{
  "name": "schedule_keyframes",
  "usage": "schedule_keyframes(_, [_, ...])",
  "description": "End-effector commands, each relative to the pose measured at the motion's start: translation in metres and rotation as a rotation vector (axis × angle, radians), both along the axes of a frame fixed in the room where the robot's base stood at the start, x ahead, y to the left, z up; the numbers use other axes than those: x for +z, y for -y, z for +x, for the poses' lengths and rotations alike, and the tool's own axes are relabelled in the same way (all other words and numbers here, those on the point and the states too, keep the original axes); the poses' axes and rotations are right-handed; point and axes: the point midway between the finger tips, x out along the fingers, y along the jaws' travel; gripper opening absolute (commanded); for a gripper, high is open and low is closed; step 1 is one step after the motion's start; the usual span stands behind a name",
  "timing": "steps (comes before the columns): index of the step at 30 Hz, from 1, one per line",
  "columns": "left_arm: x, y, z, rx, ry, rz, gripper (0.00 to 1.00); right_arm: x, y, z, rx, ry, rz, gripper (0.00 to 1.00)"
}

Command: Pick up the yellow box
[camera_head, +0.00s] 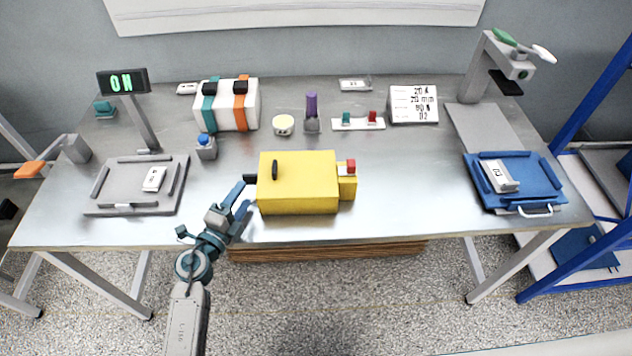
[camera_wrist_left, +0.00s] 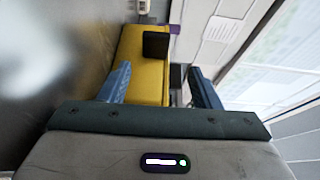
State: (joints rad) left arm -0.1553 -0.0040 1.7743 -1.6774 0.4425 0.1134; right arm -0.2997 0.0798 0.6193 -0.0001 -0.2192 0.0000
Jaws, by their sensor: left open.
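The yellow box (camera_head: 298,185) lies on the metal table near its front middle. It has a black handle on top, a dark piece on its left end and a red block on its right end. My left gripper (camera_head: 247,193) is at the box's left end, with its fingers pointing towards it. In the left wrist view the yellow box (camera_wrist_left: 147,72) shows ahead between the two blue fingers of the open left gripper (camera_wrist_left: 157,85). A black part of the box faces the gripper. I cannot tell whether a finger touches the box. My right gripper is not in view.
A grey tray (camera_head: 100,207) lies left and a blue tray (camera_head: 545,185) right, each holding a white block. Behind the box stand a blue-button block (camera_head: 206,152), a white round pot (camera_head: 283,125), a purple-handled piece (camera_head: 311,105) and a strapped white case (camera_head: 252,105). The table right of the box is clear.

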Motion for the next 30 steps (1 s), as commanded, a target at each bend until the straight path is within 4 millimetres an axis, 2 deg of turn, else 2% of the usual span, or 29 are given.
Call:
schedule_keyframes(10, [-0.006, 0.01, 0.044, 0.001, 0.001, -0.002, 0.57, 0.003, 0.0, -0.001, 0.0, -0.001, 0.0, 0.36])
schedule_keyframes(14, [-0.007, 0.014, 0.051, 0.001, 0.001, 0.0, 0.57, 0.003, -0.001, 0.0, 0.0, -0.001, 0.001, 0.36])
schedule_keyframes(20, [-0.007, 0.014, 0.051, 0.001, 0.0, 0.001, 0.57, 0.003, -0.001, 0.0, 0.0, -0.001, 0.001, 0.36])
schedule_keyframes(23, [-0.007, 0.014, 0.051, 0.001, 0.0, 0.0, 0.42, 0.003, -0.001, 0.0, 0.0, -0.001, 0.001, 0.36])
schedule_keyframes(29, [-0.008, 0.014, 0.051, 0.001, 0.0, 0.0, 0.02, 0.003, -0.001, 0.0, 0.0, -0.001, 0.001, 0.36])
schedule_keyframes(30, [-0.008, 0.014, 0.051, 0.001, 0.0, 0.0, 0.0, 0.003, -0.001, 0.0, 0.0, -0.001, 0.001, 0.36])
